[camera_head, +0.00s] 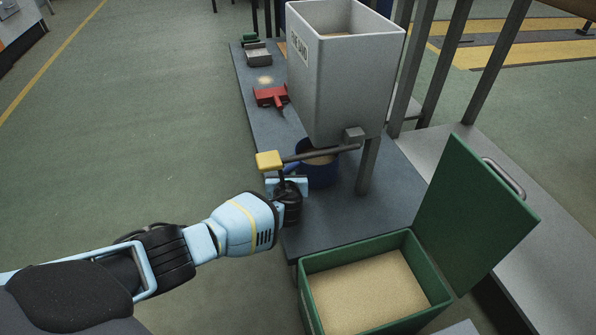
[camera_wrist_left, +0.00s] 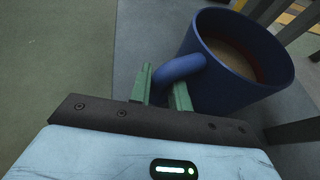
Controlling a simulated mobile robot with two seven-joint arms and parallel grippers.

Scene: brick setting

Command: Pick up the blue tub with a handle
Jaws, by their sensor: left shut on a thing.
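The blue tub (camera_head: 319,173) stands on the dark bench top below the grey hopper, with pale grainy material inside. The hopper's lever hides part of its rim in the head view. In the left wrist view the tub (camera_wrist_left: 235,85) is large at the right, with its handle (camera_wrist_left: 180,69) pointing left. My left gripper (camera_head: 287,186) is at the tub's left side; in the left wrist view its fingers (camera_wrist_left: 165,90) are shut on the handle, one on each side. The tub looks upright. My right gripper is not in view.
The grey hopper (camera_head: 340,85) stands over the tub, with a yellow-ended lever (camera_head: 270,160) just above my left gripper. An open green bin (camera_head: 308,285) of grain is in front. A red scoop (camera_head: 270,97) lies farther back on the bench (camera_head: 390,205).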

